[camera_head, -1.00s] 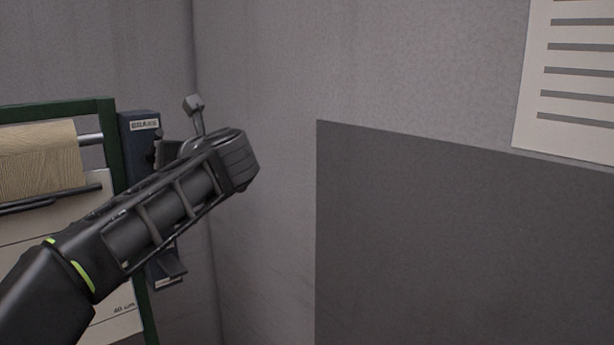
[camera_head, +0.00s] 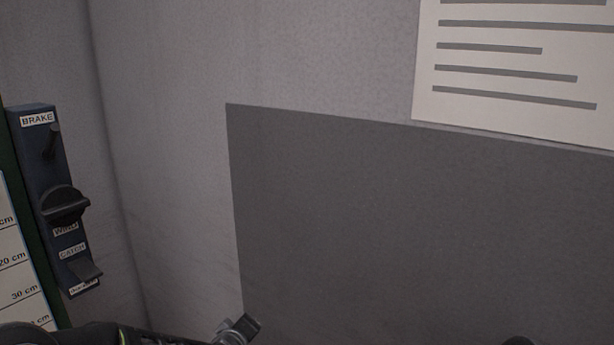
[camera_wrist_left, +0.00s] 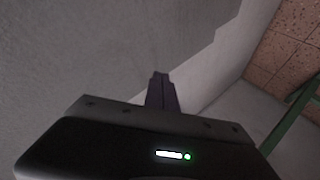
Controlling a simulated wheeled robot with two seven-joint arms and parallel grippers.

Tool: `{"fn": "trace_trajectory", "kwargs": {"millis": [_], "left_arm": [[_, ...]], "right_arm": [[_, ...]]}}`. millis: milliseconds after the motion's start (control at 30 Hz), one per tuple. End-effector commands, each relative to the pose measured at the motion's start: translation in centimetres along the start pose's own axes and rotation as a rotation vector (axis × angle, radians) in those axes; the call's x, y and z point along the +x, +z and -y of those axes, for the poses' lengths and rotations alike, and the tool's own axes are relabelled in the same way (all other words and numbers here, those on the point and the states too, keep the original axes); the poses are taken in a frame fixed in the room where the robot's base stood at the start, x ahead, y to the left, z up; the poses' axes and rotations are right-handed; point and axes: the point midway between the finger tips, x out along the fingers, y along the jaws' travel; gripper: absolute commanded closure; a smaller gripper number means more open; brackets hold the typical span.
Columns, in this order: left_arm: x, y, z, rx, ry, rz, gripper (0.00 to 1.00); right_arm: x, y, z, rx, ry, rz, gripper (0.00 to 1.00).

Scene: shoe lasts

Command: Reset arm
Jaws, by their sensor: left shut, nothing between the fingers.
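My left gripper (camera_head: 238,329) shows at the bottom edge of the head view, low in front of the grey wall. In the left wrist view its two fingers (camera_wrist_left: 161,92) are together with nothing between them. It is apart from the blue control panel (camera_head: 55,200), which stands at the left of the head view. The panel has a lever below the BRAKE label (camera_head: 37,119), a black knob (camera_head: 65,205) above a partly hidden label, and a small tab (camera_head: 86,271) by the CATCH label. My right gripper is not seen.
A scale board (camera_head: 22,265) with centimetre marks stands left of the panel, cut by the frame edge. A dark grey panel (camera_head: 420,230) covers the wall at right, below a white printed sheet (camera_head: 515,70). The space before the wall looks clear.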

Motion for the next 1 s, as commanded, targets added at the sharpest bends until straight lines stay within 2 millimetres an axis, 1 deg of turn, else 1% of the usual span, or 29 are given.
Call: {"fn": "trace_trajectory", "kwargs": {"millis": [33, 67, 100, 167, 200, 233, 267, 300, 367, 400, 467, 500, 600, 700, 800, 1000], "left_arm": [[0.0, 3.8, 2.6, 0.070, -0.031, 0.084, 1.00], [-0.2, 5.8, 4.0, 0.111, -0.044, 0.133, 1.00], [-0.6, 8.5, 6.0, 0.163, -0.061, 0.199, 1.00], [-1.6, 12.5, 8.8, 0.236, -0.083, 0.300, 1.00], [-2.5, 15.1, 10.7, 0.280, -0.096, 0.368, 1.00], [-3.4, 17.0, 12.2, 0.310, -0.105, 0.420, 1.00], [-4.3, 18.9, 13.6, 0.337, -0.115, 0.473, 1.00], [-5.7, 21.3, 15.5, 0.372, -0.124, 0.542, 1.00], [-8.1, 24.7, 18.1, 0.412, -0.138, 0.646, 1.00], [-9.8, 26.7, 19.8, 0.430, -0.147, 0.712, 1.00], [-12.4, 29.5, 22.0, 0.447, -0.161, 0.803, 1.00], [-14.0, 31.0, 23.3, 0.450, -0.171, 0.854, 1.00], [-17.5, 33.8, 25.8, 0.441, -0.199, 0.952, 1.00], [-19.4, 35.4, 27.5, 0.417, -0.230, 1.005, 1.00], [-20.0, 36.1, 28.2, 0.401, -0.246, 1.025, 1.00], [-19.9, 36.0, 28.2, 0.396, -0.248, 1.021, 1.00]], "right_arm": [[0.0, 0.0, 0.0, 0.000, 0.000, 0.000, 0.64], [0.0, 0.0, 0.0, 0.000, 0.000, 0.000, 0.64], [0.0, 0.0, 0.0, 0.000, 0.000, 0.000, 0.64], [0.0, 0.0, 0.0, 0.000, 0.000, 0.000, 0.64], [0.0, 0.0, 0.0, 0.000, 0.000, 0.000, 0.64], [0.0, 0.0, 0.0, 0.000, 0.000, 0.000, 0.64], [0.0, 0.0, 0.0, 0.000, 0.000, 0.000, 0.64], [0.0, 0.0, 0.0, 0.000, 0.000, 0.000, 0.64], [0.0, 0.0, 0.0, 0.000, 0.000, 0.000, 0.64], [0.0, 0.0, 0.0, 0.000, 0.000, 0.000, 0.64], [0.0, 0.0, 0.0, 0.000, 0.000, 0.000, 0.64], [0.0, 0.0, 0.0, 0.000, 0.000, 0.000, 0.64], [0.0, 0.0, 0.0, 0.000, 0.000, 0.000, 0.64], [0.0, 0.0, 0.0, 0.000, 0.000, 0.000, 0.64], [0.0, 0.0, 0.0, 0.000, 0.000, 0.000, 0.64], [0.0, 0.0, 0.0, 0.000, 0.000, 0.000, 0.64]]}}
